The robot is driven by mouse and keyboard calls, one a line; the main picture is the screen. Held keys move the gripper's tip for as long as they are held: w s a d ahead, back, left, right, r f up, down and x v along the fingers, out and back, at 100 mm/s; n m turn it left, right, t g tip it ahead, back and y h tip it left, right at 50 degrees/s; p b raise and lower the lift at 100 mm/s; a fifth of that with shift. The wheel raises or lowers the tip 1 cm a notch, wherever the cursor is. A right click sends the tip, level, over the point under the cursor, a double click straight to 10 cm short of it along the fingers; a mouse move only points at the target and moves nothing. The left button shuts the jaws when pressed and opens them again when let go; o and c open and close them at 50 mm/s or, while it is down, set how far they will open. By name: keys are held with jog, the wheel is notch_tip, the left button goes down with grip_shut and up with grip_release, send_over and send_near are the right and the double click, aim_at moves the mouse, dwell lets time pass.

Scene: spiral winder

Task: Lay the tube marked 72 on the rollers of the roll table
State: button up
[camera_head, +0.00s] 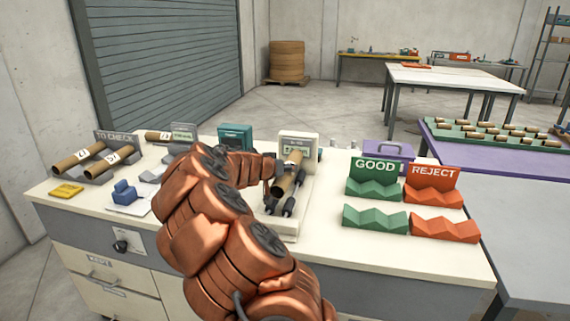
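My gripper (273,169) is at the left side of a brown cardboard tube (287,180) and appears shut on it, though my own arm hides part of the fingers. The tube is over the dark rollers (289,206) of the white roll table (283,229), running roughly along them. It looks slightly above the rollers; contact cannot be made out. No number is readable on this tube. Two more tubes with white labels (70,160) lie in the grey TO CHECK rack (98,177) at the left; their numbers are too small to read surely.
Green GOOD cradles (375,219) and orange REJECT cradles (444,228) stand to the right. A blue item (124,193) and yellow pad (66,190) lie at left. The bench's front right is clear.

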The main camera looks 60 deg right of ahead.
jog(key=shift+f+b, duration=1.75)
jog(key=shift+b, duration=0.5)
jog(key=o, duration=1.5)
jog(key=shift+r, duration=0.1)
notch_tip(320, 180, up, 10)
jog(key=shift+f, duration=0.1)
